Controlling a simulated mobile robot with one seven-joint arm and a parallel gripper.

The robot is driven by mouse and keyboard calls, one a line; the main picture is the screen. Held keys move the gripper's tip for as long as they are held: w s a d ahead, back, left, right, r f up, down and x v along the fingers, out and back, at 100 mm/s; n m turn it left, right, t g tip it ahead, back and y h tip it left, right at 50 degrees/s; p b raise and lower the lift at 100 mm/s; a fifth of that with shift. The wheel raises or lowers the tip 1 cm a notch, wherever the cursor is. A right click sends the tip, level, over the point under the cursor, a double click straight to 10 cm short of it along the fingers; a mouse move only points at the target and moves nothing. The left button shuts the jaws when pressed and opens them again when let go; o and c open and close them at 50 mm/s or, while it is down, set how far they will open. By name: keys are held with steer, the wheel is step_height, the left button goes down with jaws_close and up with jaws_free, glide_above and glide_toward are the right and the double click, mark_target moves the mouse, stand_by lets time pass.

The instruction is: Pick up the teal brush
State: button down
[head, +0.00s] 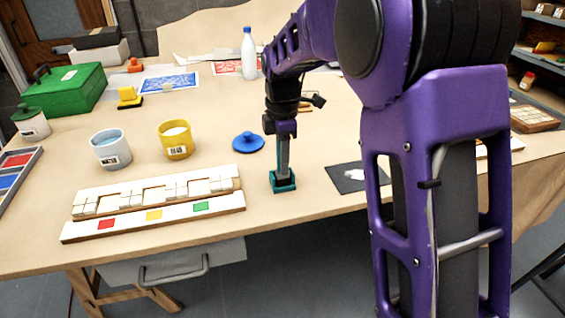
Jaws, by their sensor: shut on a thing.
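The teal brush (284,188) shows as a small teal block low at the end of my arm, near the front edge of the table. My gripper (283,173) points straight down over it and is shut on it. The grey fingers hide the brush's middle, so only its teal edges show. I cannot tell whether the brush touches the table top.
A blue lid (248,142) lies just left of my gripper. A yellow cup (175,139) and a pale blue cup (110,149) stand further left. A white tile panel (155,216) lies front left, a dark sheet (357,178) to the right. A white bottle (248,55) stands behind.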

step_height(320, 180, up, 10)
steer(key=shift+r+p, duration=0.1)
steer(key=shift+p, duration=1)
stand_by(1.9)
